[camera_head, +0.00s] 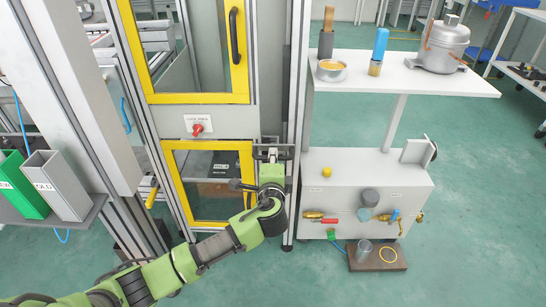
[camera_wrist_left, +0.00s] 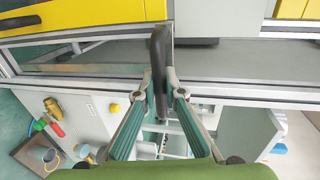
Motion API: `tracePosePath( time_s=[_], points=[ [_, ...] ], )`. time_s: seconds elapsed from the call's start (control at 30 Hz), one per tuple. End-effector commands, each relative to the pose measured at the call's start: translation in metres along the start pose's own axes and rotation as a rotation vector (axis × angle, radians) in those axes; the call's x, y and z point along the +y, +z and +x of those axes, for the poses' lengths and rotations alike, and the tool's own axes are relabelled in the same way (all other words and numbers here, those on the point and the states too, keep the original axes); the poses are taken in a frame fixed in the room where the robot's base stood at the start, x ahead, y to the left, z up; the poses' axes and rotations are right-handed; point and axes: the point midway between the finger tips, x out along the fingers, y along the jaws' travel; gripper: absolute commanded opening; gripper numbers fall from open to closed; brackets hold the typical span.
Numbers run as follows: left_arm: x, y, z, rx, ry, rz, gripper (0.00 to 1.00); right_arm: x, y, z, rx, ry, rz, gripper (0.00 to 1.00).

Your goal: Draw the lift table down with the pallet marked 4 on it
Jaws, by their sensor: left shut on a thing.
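The lower yellow-framed window (camera_head: 166,190) of the cabinet shows a dark block (camera_head: 222,162) with a small white marking, too small to read surely; I cannot tell whether it is the pallet marked 4. The lift table cannot be told apart behind the window. My left gripper (camera_head: 268,182) is at the cabinet's right post, beside this window. In the left wrist view my left gripper (camera_wrist_left: 160,85) is shut on a black handle (camera_wrist_left: 159,50), one finger on each side. In the head view the gripper partly hides this spot. My right gripper is not in view.
Above is a yellow-framed door (camera_head: 238,80) with a red switch (camera_head: 197,128) below it. On the right stand a white shelf (camera_head: 400,85) with a metal pot (camera_head: 445,45) and a white box with valves (camera_head: 350,190). Green floor (camera_head: 480,200) is free farther right.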

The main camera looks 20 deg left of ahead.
Motion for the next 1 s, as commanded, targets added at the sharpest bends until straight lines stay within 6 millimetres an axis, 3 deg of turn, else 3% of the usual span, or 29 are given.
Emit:
tracePosePath(
  time_s=[0.07, 0.1, 0.17, 0.57, 0.73, 1.0],
  points=[
    [0.009, 0.000, -0.001, 0.000, 0.016, 0.003, 0.00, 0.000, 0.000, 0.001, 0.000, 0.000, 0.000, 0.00],
    [0.009, 0.000, -0.001, 0.000, 0.017, 0.003, 0.15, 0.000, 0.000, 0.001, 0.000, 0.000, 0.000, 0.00],
    [0.009, 0.000, -0.001, 0.000, 0.017, 0.003, 0.27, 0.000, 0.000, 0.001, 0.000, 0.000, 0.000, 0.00],
    [0.005, -0.001, -0.005, 0.001, 0.009, 0.001, 0.27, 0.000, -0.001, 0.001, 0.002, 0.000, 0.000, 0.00],
    [0.006, -0.001, -0.029, 0.003, 0.011, 0.000, 0.27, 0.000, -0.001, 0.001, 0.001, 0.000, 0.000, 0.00],
    [0.006, -0.001, -0.087, 0.003, 0.013, 0.000, 0.27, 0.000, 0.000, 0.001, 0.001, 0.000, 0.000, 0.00]
  ],
)
